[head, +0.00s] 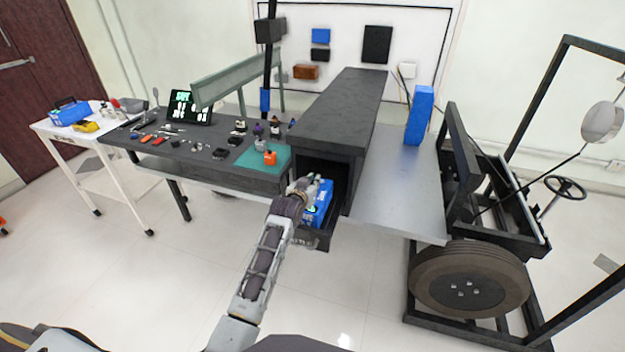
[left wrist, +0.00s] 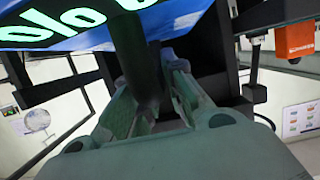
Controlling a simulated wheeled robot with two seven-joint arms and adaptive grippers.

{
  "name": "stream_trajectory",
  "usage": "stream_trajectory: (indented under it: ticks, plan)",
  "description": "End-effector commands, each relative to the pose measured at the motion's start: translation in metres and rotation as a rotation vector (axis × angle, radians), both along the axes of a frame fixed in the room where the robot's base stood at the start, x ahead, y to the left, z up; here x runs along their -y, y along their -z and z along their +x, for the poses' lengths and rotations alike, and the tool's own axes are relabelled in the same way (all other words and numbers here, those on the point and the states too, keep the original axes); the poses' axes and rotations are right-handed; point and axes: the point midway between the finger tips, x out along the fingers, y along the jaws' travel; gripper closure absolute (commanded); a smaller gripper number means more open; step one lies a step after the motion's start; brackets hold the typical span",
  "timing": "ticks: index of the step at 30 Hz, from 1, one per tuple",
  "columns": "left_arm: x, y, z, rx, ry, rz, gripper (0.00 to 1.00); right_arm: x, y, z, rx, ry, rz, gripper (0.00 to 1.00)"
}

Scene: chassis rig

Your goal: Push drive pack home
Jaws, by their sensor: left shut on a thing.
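The blue drive pack (head: 326,197) sits in the open end of a dark bay (head: 340,173) under the long black housing, with its near end showing at the mouth. My left gripper (head: 308,186) is at this near end and partly hides it. In the left wrist view the left gripper (left wrist: 150,108) is shut on a dark upright bar (left wrist: 132,50), which appears to be the pack's handle. The pack's blue face with green lettering (left wrist: 60,25) fills the top left there. How deep the pack sits is hidden. My right gripper is not in view.
The black housing (head: 335,105) stands between a dark workbench (head: 190,150) with small parts and a grey metal plate (head: 390,190). Another blue box (head: 420,115) stands on the plate. A wheeled chassis frame (head: 470,280) is at right. The floor at left front is clear.

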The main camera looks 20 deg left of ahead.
Motion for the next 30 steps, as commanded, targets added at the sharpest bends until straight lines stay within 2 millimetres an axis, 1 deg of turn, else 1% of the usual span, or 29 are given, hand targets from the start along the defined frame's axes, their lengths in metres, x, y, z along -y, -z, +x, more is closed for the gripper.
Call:
stream_trajectory:
  ticks: [1,5,11,14,19,24,30]
  plan:
    - [0.0,-0.004,0.001,0.011,0.0,0.0,1.0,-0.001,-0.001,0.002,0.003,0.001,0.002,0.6]
    - [0.0,-0.004,0.001,0.012,0.0,-0.001,1.0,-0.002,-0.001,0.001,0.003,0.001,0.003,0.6]
    - [0.0,-0.004,0.001,0.012,0.0,-0.001,1.0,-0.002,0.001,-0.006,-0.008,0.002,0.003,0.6]
    - [0.0,-0.001,0.001,0.012,0.0,-0.001,1.0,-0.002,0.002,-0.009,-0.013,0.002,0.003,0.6]
    - [0.0,0.012,0.001,0.01,0.0,0.0,1.0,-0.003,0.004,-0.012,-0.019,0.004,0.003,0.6]
    - [0.0,0.027,0.001,0.011,0.0,0.0,1.0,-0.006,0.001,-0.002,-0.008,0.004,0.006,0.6]
    - [0.0,0.033,0.001,0.012,0.0,-0.001,1.0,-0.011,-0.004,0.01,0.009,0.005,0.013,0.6]
